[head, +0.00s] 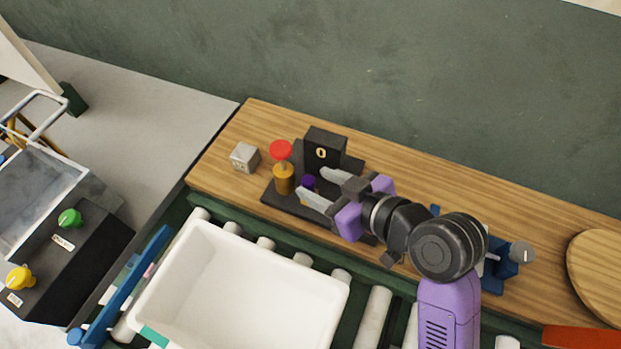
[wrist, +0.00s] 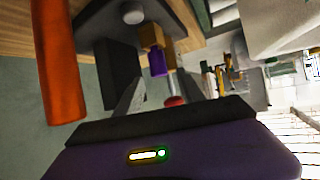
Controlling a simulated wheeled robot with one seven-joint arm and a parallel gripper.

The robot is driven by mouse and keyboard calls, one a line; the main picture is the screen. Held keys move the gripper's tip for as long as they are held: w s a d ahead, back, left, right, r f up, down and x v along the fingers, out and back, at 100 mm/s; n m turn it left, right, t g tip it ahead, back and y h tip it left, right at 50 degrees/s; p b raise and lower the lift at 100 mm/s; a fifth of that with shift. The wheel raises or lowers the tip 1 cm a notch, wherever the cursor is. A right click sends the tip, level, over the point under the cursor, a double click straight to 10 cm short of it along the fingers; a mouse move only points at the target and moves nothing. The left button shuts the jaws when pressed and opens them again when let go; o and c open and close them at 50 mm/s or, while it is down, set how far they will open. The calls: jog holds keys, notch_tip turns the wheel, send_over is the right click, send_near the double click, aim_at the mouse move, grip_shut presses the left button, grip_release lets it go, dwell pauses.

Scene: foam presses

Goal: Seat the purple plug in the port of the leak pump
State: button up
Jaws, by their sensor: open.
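The leak pump (head: 325,145) is a dark block with a gold-ringed opening on its face, standing on a dark base plate. The purple plug (head: 308,182) sits low in front of the block. It also shows in the wrist view (wrist: 157,64), against a gold-brown part. My gripper (head: 310,182) is open, its grey fingers reaching in from the right around the plug's position. Whether they touch the plug, and what lies beneath it, I cannot tell.
A small grey cube (head: 245,157) lies left of the base plate. A white bin (head: 240,290) stands on the rollers in front. A blue device (head: 505,265) and a round wooden board (head: 598,275) are to the right. A green wall stands behind.

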jog(key=v, duration=0.8)
jog(key=shift+s+d+r, duration=0.1)
jog(key=shift+s, duration=0.05)
jog(key=w+d+r+m+t+h, duration=0.4)
jog(key=d+m+t, duration=0.3)
jog(key=d, duration=0.1)
jog(key=s+d+f+m+t+h, duration=0.2)
jog(key=s+d+f+m+h, duration=0.15)
jog(key=s+d, duration=0.35)
jog(key=s+f+g, duration=0.1)
jog(key=s+f, duration=0.2)
jog(key=s, duration=0.7)
jog(key=s+f+g+h, duration=0.1)
jog(key=s+f, duration=0.2)
jog(key=s, duration=0.8)
jog(key=shift+s+n, duration=0.2)
jog(key=shift+n, duration=0.25)
